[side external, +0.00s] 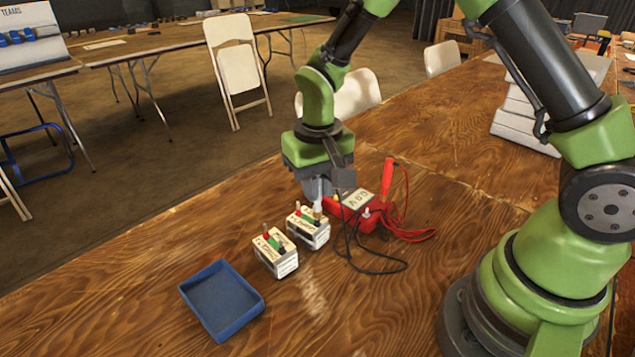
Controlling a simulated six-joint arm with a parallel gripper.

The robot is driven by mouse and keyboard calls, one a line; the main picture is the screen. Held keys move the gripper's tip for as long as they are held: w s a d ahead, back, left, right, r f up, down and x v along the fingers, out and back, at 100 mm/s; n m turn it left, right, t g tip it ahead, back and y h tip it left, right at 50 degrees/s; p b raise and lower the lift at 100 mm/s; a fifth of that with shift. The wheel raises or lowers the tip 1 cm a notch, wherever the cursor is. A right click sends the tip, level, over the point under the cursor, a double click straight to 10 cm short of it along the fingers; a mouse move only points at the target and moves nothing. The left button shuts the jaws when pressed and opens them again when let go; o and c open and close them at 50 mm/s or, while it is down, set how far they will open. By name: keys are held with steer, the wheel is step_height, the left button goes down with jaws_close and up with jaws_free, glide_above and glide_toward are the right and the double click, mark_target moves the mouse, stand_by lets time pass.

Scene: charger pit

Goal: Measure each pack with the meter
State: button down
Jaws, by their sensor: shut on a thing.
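Two white packs with handwritten labels stand upright on the wooden table. The front pack (276,257) shows a red post, a green patch and a dark post on top. The second pack (306,234) is just behind it to the right. My gripper (318,206) points down over the right part of the second pack's top, shut on what looks like the black probe. The probe is mostly hidden, but its black lead (383,271) runs from beside the fingers. Whether it touches a post is unclear. The red meter (354,200) lies behind, with a red probe (387,178) upright beside it.
An empty blue tray (221,299) sits at the front left of the packs. The black lead and a red lead (414,236) loop on the table right of the packs. White boxes (524,120) are stacked at the back right.

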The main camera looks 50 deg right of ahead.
steer(key=shift+f, duration=0.3)
stand_by(0.4)
steer(key=c, duration=0.7)
jaws_free()
steer(key=shift+r, duration=3.8)
